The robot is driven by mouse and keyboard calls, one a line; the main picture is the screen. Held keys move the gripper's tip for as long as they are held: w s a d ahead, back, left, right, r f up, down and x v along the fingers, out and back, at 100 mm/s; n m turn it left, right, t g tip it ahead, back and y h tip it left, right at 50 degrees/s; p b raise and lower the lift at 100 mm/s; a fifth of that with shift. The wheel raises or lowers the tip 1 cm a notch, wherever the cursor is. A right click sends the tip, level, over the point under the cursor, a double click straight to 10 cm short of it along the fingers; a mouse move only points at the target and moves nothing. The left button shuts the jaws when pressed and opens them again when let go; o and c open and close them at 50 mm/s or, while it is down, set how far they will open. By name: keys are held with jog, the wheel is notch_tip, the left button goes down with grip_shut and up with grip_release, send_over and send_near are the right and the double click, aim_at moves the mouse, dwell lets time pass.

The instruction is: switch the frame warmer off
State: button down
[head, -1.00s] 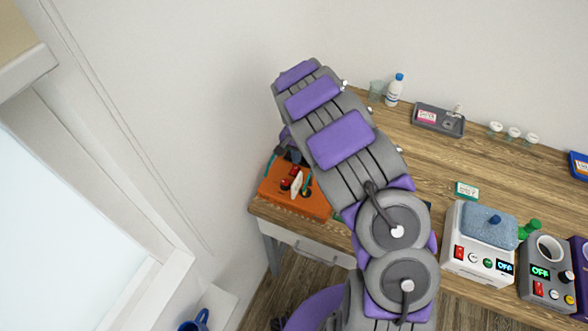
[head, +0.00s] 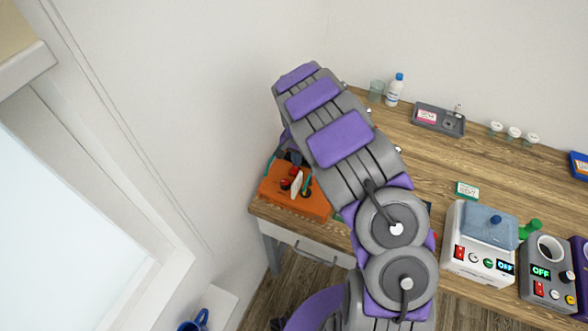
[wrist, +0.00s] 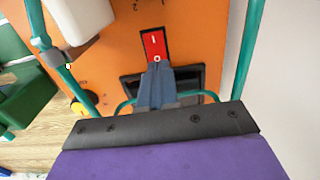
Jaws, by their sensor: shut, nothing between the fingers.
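An orange device (head: 285,198) sits at the left end of the wooden table; I read no label on it. In the wrist view, its orange face (wrist: 200,35) carries a red rocker switch (wrist: 153,42) marked I at the far end and O at the near end. My gripper (wrist: 157,69) is shut and empty, its tips right at the O end of the switch. I cannot tell whether they touch it or which way the rocker is tilted. The head view mostly hides my gripper behind my arm.
A white box with a blue lid (head: 487,222) and a grey unit (head: 540,287) stand at the right, displays reading OFF. A grey tray (head: 425,126) and a bottle (head: 394,91) stand at the back.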

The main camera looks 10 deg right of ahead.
jog(key=shift+f, duration=0.2)
notch_tip(320, 180, up, 7)
jog(key=p, duration=0.1)
jog(key=shift+p, duration=0.35)
dwell(0.6)
dwell(0.4)
